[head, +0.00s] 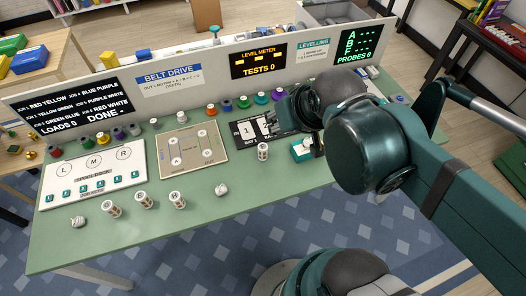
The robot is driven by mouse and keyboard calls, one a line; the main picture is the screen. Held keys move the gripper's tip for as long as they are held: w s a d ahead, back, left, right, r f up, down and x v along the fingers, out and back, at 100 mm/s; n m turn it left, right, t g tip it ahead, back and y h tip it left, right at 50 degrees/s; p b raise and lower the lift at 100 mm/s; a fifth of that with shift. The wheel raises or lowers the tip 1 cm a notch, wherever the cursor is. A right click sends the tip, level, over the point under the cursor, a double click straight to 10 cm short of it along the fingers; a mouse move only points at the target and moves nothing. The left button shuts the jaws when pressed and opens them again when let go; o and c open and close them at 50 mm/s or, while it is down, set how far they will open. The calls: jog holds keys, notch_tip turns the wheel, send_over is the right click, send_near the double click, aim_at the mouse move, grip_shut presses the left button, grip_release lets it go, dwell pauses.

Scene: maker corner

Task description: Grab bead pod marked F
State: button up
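Several small white cylinders with brown markings, which look like the bead pods, stand on the green bench in the head view. Three stand near the front left: a left pod (112,210), a middle pod (144,200) and a right pod (178,200). My gripper (298,122) is over the bench's right part, right of and behind the lone pod. My arm partly hides it, and its opening is unclear.
A white board marked L, M, R (95,172) and a tan board (191,148) lie on the bench (240,225). Coloured spools line the back panel (215,78). Two small white lumps (78,221) (221,189) lie near the front. A teal-and-white block (301,150) sits beneath my arm.

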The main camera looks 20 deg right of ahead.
jog(key=shift+o, duration=1)
jog(key=shift+w, duration=0.1)
jog(key=n+g+b, duration=0.3)
jog(key=n+g, duration=0.4)
jog(key=n, duration=0.8)
send_over(262, 146)
notch_tip(262, 146, down, 24)
jog(key=shift+f, duration=0.2)
jog(key=shift+a+f+n, duration=0.1)
jog(key=shift+f+n, duration=0.2)
jog(key=shift+f, duration=0.55)
jog(key=shift+f, duration=1.3)
